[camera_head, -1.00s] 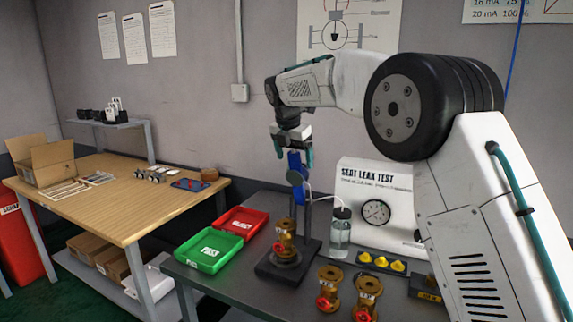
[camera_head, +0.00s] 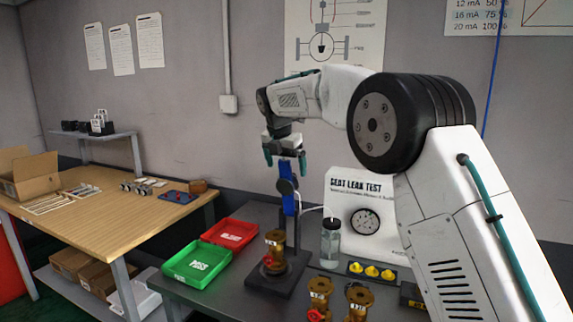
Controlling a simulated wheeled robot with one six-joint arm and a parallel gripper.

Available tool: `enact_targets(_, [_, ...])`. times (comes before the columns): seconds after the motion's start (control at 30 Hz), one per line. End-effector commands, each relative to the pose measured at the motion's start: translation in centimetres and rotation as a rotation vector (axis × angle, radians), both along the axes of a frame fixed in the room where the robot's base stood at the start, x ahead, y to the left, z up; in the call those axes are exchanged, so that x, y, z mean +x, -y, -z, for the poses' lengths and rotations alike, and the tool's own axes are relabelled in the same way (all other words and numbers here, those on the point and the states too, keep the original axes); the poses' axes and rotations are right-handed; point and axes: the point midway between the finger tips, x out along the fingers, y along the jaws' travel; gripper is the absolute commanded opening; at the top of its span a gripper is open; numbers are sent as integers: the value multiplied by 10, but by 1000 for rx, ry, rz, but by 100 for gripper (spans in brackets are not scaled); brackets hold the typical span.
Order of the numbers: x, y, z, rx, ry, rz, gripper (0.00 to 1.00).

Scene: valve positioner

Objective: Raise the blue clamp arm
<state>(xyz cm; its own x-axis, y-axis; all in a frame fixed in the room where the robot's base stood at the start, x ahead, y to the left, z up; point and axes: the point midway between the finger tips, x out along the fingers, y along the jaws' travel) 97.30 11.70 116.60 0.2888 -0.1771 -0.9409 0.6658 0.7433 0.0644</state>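The blue clamp arm (camera_head: 287,200) stands roughly upright on the post of the black test stand (camera_head: 276,281), with a dark round part on it. A brass valve (camera_head: 275,246) with a red handle sits on the stand below. My gripper (camera_head: 285,159) points down at the upper end of the clamp arm. Its two teal fingers are spread, one on each side of the blue part. A gap shows at the left finger; I cannot tell whether the right finger touches it. The post is partly hidden behind the clamp arm and valve.
A seat leak test panel (camera_head: 352,184) with a gauge and a bottle (camera_head: 330,243) stand close on the right. Two more brass valves (camera_head: 318,297) are in front. A green tray (camera_head: 197,265) and a red tray (camera_head: 229,233) lie to the left.

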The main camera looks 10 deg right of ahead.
Motion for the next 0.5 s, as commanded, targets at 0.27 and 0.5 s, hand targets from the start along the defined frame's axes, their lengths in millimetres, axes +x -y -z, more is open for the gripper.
enact_targets(0.27, [-8, -5, -28, 1, 2, 0, 100])
enact_targets(0.5, [-19, -10, -63, 0, 1, 2, 100])
